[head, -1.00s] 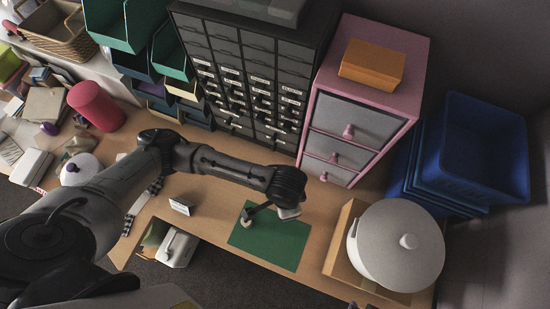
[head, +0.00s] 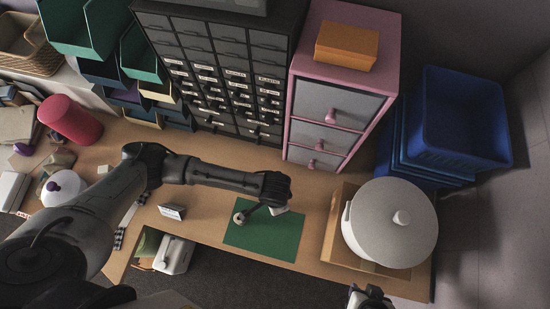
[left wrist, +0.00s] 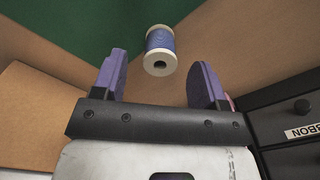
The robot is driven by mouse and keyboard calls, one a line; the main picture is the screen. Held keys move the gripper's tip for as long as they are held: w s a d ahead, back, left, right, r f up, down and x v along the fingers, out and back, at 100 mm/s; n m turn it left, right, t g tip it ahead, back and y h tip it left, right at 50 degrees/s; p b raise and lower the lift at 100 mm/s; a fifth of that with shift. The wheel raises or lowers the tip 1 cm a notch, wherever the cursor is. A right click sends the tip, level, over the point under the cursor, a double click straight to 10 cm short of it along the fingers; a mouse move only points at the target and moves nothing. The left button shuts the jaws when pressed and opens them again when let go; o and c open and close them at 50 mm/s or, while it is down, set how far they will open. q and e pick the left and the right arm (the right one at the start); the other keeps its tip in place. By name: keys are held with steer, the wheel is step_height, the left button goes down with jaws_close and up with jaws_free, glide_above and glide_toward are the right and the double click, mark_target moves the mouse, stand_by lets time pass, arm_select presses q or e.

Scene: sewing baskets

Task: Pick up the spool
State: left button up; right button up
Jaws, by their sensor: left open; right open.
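The spool (left wrist: 161,42), wound with blue thread and with pale ends, is on the brown tabletop near the green mat (left wrist: 60,25) in the left wrist view. My left gripper (left wrist: 159,66) is open; its two purple fingers are either side of the spool's near end in the picture, with gaps on both sides. I cannot tell how far below the fingertips it is. In the head view my left arm reaches over the green mat (head: 270,235), and I cannot pick out the spool there. My right gripper (head: 369,297) is open at the bottom edge, partly cut off.
Dark drawer cabinet (head: 215,60) and pink drawer unit (head: 340,100) stand behind the mat. A white lidded pot (head: 385,235) in a wooden tray (head: 333,235) and blue crates (head: 460,115) are at the right. A small white card (head: 172,211) stands left of the mat.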

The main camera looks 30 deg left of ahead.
arm_select(q)
steer(key=shift+f, duration=1.55)
steer(key=shift+c, duration=0.2)
steer(key=c, duration=1)
steer(key=shift+o, duration=0.2)
steer(key=shift+r, duration=0.1)
